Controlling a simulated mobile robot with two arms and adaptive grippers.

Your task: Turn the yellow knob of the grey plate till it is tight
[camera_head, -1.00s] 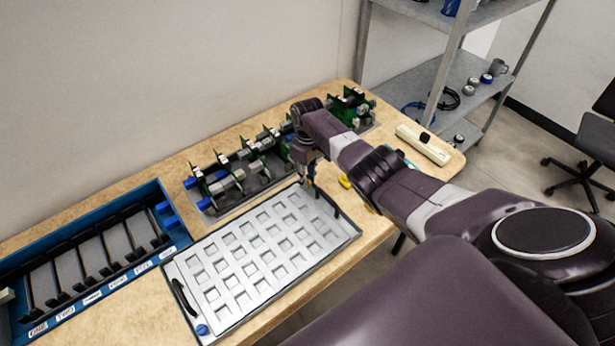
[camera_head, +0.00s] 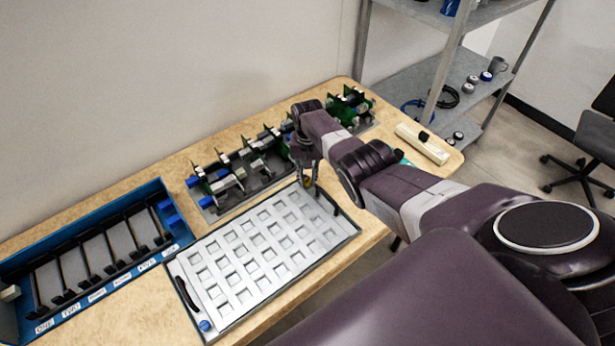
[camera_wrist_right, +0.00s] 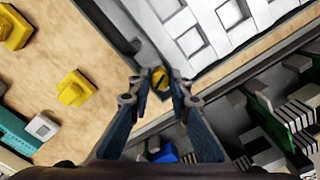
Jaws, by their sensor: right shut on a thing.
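The grey plate (camera_head: 228,308), a flat panel with rows of square recesses, lies on the table. Part of it shows in the right wrist view (camera_wrist_right: 225,45). The yellow knob (camera_wrist_right: 159,77) is at a corner of the plate, between the fingertips of my right gripper (camera_wrist_right: 160,86). In the head view my right gripper (camera_head: 308,183) points down at the plate's far right corner, shut on the yellow knob. The knob is small there and partly covered by the fingers. My left gripper is not in view.
A blue rack (camera_head: 160,186) with labelled slots stands at the left. Modules with green boards (camera_head: 255,165) line the wall behind the plate. Two loose yellow pieces (camera_wrist_right: 75,88) lie on the table near the gripper. A cream block (camera_head: 422,143) lies at the right end.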

